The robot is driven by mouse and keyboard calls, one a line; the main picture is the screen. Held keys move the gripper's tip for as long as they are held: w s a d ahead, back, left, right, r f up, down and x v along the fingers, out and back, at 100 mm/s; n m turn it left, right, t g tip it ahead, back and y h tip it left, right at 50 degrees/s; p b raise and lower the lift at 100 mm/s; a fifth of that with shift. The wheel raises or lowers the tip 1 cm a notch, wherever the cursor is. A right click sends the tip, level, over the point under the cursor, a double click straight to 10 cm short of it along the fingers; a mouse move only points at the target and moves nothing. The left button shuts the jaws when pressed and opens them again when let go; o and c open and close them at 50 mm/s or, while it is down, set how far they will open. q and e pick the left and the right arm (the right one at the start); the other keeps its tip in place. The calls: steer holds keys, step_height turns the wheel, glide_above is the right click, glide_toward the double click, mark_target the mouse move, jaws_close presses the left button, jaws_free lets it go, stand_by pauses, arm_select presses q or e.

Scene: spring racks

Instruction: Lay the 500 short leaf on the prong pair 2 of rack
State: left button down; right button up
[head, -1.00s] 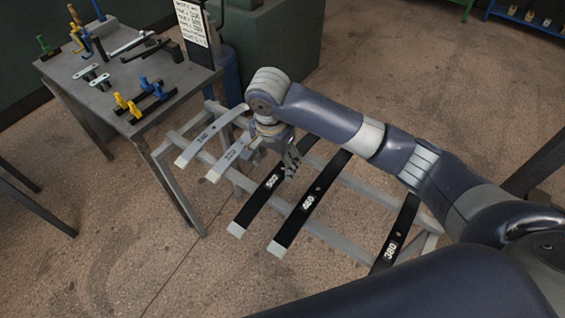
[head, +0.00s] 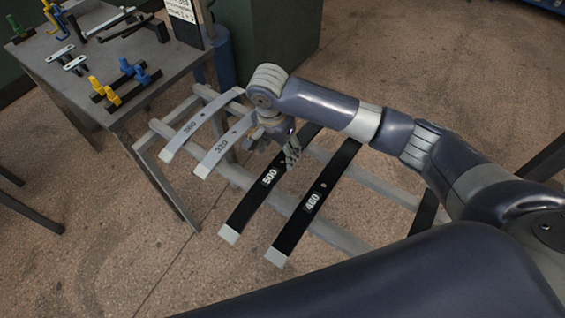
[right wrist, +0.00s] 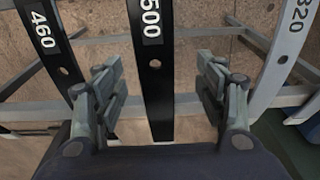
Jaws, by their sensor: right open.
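The 500 leaf (head: 247,207), a black strip with pale ends, lies across the rails of a grey frame (head: 336,237). It also shows in the right wrist view (right wrist: 156,100), running between the fingers, with a small hole below its label. My right gripper (head: 290,153) is over the far half of this leaf. In the right wrist view the gripper (right wrist: 158,78) is open, one finger on each side of the leaf, with gaps between. I cannot make out a numbered prong pair. My left gripper is out of view.
Another black leaf (head: 292,232), reading 460 in the right wrist view (right wrist: 48,35), lies on one side. The grey 320 leaf (head: 213,157) lies on the other, with a further grey leaf (head: 178,141) beyond. A workbench (head: 60,85) with clamps stands at left.

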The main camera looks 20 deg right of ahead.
mark_target(282, 160)
steer(key=f, duration=0.3)
steer(key=d+f+p, duration=0.1)
steer(key=f, duration=0.2)
steer(key=shift+d+f, duration=0.1)
steer(key=shift+f, duration=0.05)
jaws_close()
steer(key=shift+w, duration=0.2)
